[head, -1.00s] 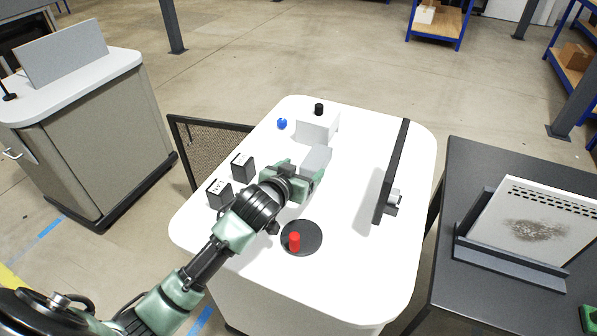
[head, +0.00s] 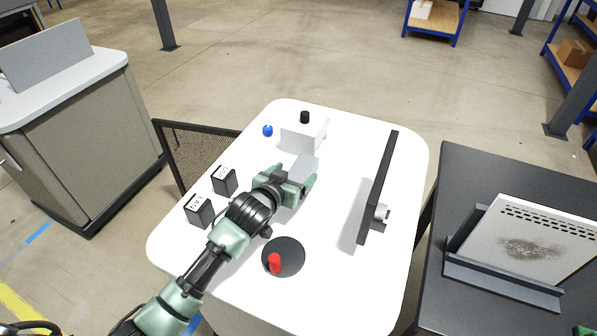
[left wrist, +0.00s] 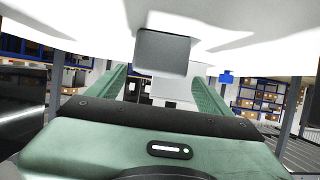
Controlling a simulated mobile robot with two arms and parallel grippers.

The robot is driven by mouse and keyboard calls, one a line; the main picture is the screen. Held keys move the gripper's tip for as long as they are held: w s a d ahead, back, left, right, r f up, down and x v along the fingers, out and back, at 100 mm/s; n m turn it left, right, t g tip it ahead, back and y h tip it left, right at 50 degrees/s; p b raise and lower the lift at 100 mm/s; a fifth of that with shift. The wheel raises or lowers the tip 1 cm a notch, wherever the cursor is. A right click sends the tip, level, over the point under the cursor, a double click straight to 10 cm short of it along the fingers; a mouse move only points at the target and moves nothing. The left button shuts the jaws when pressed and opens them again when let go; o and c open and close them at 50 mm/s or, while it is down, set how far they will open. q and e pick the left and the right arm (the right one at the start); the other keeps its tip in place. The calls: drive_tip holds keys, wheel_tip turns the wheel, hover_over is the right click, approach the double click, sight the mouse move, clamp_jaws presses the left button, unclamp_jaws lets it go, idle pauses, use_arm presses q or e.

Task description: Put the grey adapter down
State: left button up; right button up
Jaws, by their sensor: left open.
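The grey adapter (head: 303,167) is a light grey block over the middle of the white table (head: 330,270). My left gripper (head: 301,185) is open around it, with a green finger at either side. In the left wrist view the adapter (left wrist: 163,53) sits against the white table surface, between the spread fingers (left wrist: 160,90) and apart from them. Its near end is partly hidden by the gripper in the head view. My right gripper cannot be made out.
Two black boxes (head: 199,211) (head: 224,181) stand left of my left arm. A red cylinder (head: 275,263) stands on a black disc (head: 290,252). A white block (head: 303,136), blue ball (head: 267,130) and black cylinder (head: 305,117) are behind. A dark upright panel (head: 377,185) stands right.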

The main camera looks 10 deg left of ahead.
sight(301, 169)
use_arm(q)
drive_tip(key=x, duration=0.3)
drive_tip(key=shift+d, duration=0.25)
drive_tip(key=shift+x, duration=0.75)
drive_tip(key=c, duration=1.6)
clamp_jaws()
use_arm(e)
drive_tip(key=shift+w+a+r, duration=0.1)
drive_tip(key=shift+w+r, duration=0.05)
drive_tip(key=shift+w, duration=0.05)
use_arm(q)
drive_tip(key=shift+r, duration=0.15)
